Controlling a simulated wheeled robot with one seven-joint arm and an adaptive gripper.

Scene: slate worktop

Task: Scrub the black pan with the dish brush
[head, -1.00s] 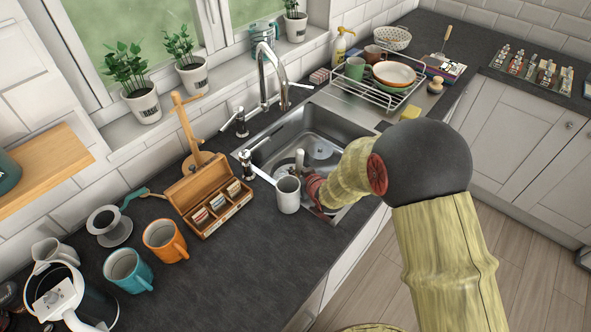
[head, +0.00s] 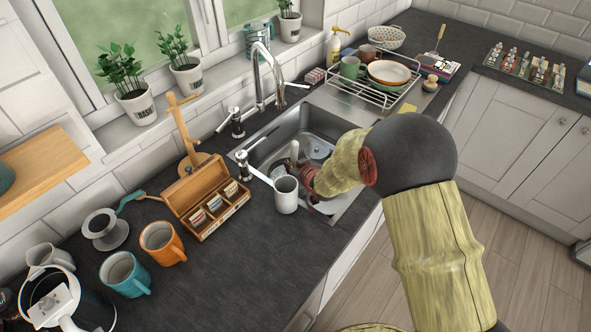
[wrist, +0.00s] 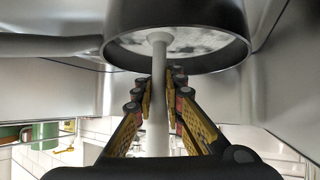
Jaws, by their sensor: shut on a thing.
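The black pan (wrist: 232,57) fills the top of the wrist view, with a dark wall and a mottled white and grey inner face. The pale dish brush (wrist: 158,105) stands between my fingers, its far end meeting that inner face; its bristles cannot be made out. My gripper (wrist: 160,90) is shut on the brush's handle. In the head view my gripper (head: 305,177) is down in the sink, and the handle's pale upper end (head: 294,151) shows just above it. My wrist hides much of the pan there.
The steel sink (head: 268,150) surrounds my gripper. A white mug (head: 286,196) stands close by at the sink's front left edge. The tap (head: 262,70) rises behind. A loaded dish rack (head: 362,92) stands at right. The worktop (head: 225,285) in front is clear.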

